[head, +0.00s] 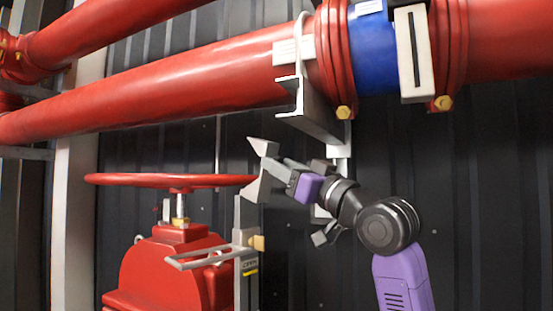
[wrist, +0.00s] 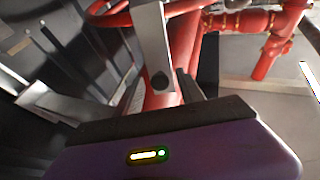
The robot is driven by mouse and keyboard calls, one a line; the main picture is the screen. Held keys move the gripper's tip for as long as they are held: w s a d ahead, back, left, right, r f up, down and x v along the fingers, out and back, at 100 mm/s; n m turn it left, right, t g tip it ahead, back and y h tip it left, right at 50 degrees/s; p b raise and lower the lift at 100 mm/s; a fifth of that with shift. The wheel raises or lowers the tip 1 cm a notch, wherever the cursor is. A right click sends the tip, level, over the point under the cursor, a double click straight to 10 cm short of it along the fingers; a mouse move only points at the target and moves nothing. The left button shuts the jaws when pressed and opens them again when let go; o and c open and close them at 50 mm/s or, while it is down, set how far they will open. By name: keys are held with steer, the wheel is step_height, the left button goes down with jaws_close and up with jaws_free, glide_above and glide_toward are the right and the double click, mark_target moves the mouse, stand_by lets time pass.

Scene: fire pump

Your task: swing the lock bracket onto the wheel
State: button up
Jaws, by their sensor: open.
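The wheel (head: 170,180) is a flat red handwheel on a short stem above a red valve body. The lock bracket (head: 246,262) appears as a grey upright beside the valve, with a flat grey loop reaching left, below the wheel's rim. My gripper (head: 258,168) is open at the wheel's right rim, just above the bracket's upright top. Its lower finger overlaps that top in the head view; I cannot tell whether they touch. In the wrist view, a grey strip with a dark round hole, probably the bracket (wrist: 153,40), stands before red parts. Nothing shows held.
A thick red pipe (head: 160,85) with a blue coupling (head: 371,50) runs above my arm. A grey metal support (head: 310,112) hangs under it, close above my gripper. A dark ribbed wall (head: 480,190) stands behind. Grey floor (wrist: 270,98) shows in the wrist view.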

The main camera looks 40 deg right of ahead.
steer(key=shift+x, duration=0.95)
steer(key=shift+c, duration=0.3)
jaws_close()
steer(key=shift+d, duration=0.15)
